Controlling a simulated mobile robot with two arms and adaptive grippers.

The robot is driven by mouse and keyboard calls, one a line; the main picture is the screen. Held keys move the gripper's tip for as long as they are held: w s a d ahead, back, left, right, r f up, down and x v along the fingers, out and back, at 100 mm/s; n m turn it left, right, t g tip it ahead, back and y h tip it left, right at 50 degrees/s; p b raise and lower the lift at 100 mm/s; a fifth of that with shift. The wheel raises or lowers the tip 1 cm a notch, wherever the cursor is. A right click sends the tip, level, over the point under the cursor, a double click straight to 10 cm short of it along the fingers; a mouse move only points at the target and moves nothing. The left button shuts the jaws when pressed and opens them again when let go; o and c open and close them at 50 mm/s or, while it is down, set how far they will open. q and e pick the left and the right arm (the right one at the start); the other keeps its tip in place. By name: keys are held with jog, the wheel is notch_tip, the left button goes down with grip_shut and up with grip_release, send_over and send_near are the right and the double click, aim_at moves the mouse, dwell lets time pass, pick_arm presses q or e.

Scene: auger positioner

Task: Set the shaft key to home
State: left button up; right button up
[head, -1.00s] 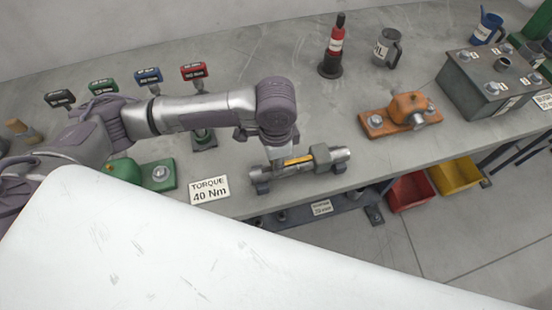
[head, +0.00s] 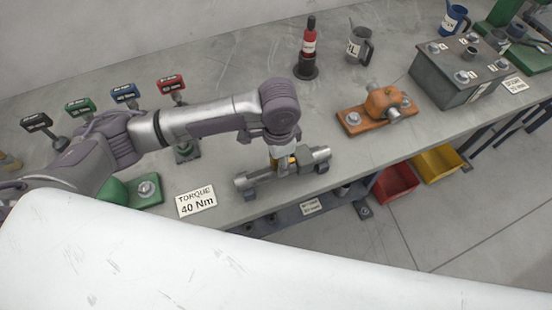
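A grey metal shaft (head: 260,175) lies across two supports near the front edge of the bench, with a collar (head: 309,160) toward its right end. The shaft key (head: 292,161) is a small yellow-orange piece on top of the shaft, left of the collar, mostly hidden by my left gripper. My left gripper (head: 282,160) points down over the key, its fingertips at or very close to it. Whether the fingers are shut on it cannot be told. My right gripper is not in view.
A "TORQUE 40 Nm" sign (head: 196,201) stands left of the shaft. An orange block on a plate (head: 350,122), a grey box (head: 460,75) and a red-and-black bottle (head: 308,50) stand behind and right. Red (head: 396,184) and yellow (head: 437,163) bins sit below the bench edge.

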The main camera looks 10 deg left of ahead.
pick_arm(q)
jog(key=shift+a+r, duration=0.1)
jog(key=shift+r, duration=0.15)
notch_tip(320, 180, up, 12)
jog(key=shift+f, duration=0.25)
dwell(0.6)
